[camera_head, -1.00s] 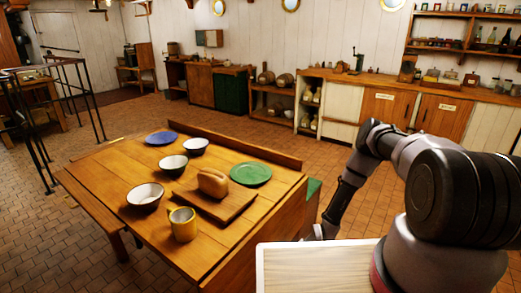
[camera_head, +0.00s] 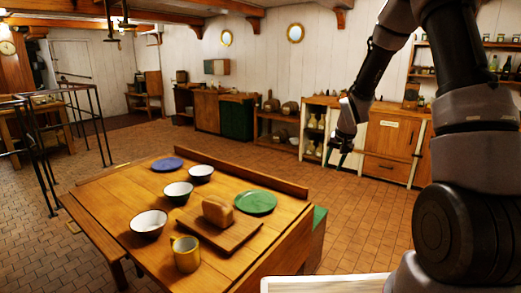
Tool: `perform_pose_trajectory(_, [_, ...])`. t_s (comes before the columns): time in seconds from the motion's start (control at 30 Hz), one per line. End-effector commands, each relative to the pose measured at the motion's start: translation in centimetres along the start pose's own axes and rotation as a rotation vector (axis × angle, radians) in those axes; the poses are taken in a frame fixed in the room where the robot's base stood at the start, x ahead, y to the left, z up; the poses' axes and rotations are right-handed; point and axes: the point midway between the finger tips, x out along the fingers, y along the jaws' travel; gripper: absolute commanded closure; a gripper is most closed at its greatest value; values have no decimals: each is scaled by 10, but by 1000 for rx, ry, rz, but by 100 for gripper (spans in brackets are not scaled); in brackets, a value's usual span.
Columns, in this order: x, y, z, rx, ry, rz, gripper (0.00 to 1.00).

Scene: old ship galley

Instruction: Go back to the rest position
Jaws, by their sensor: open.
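My gripper (camera_head: 339,159) hangs at the end of my raised arm, right of the middle of the head view. It points down and is open, with nothing seen between its fingers. It is in the air, to the right of and apart from the wooden table (camera_head: 135,204). My arm comes up along the right side of the view and bends over at the top.
On the table are a blue plate (camera_head: 167,164), several bowls, a green plate (camera_head: 256,202), a yellow mug (camera_head: 186,254) and a loaf of bread (camera_head: 218,212) on a board (camera_head: 240,234). Cabinets (camera_head: 392,142) line the back wall. Open tiled floor (camera_head: 365,215) lies right of the table.

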Motion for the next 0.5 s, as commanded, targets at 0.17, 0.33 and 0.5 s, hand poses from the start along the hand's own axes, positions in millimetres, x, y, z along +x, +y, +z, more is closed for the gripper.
perform_pose_trajectory(0.17, [-97, -4, 0, -6, 52, 7, 55])
perform_pose_trajectory(0.33, [-178, -3, 19, -2, 88, 0, 55])
perform_pose_trajectory(0.5, [-249, 2, 51, 6, 121, -23, 55])
